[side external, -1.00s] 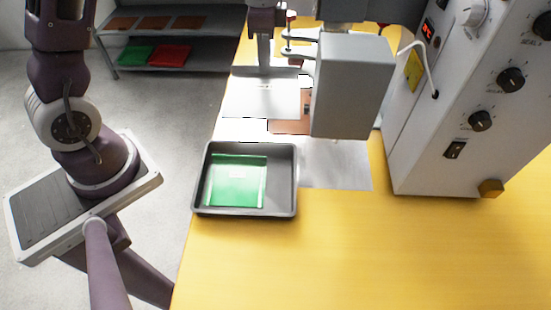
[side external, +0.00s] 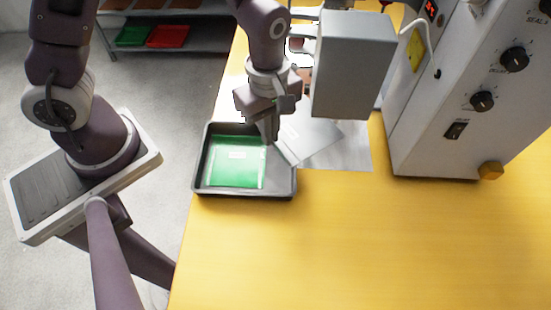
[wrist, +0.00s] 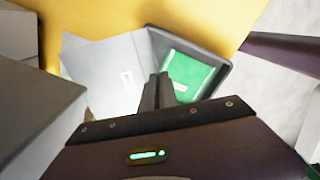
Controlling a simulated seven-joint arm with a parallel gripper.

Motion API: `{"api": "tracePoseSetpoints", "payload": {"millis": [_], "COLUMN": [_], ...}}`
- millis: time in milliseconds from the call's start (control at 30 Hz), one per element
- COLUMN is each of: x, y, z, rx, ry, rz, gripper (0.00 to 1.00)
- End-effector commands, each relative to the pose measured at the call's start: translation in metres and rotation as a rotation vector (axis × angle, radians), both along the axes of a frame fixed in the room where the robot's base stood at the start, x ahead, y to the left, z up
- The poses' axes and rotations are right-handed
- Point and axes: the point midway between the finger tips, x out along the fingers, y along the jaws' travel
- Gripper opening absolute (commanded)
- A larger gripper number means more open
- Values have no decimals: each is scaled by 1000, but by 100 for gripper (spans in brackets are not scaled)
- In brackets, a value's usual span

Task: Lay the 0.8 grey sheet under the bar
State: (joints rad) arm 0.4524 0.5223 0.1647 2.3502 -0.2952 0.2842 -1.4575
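A grey sheet with a small white label (side external: 312,136) hangs tilted at my gripper (side external: 272,132), beside the right side of the tray. It also shows in the wrist view (wrist: 112,75); the label is too small to read. My gripper's fingers (wrist: 158,88) are close together at the sheet's edge and appear shut on it. A second grey sheet (side external: 352,157) lies flat on the table below the welder's grey head (side external: 352,70). The bar itself cannot be made out; the head hides that area.
A dark tray (side external: 292,185) holding a green sheet (side external: 236,165) stands at the table's left edge. The welder's control box (side external: 440,130) stands on the right. The yellow table (side external: 370,245) is clear in front. A shelf (side external: 190,50) with coloured sheets stands behind, off the table.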

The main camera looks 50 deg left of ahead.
Motion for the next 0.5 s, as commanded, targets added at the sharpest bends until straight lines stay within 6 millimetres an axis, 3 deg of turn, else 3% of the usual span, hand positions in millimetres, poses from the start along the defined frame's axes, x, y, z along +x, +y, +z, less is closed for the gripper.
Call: {"api": "tracePoseSetpoints", "payload": {"millis": [100, 233, 367, 500], "x": [-2, -2, -2, -3], "y": [-10, -13, -14, -13], "z": [-7, -12, -18, -51], "rx": [1, 1, 3, 7], "ry": [1, -1, 1, 5], "rz": [392, 731, 899, 932], "gripper": [0, 0, 0, 0]}}
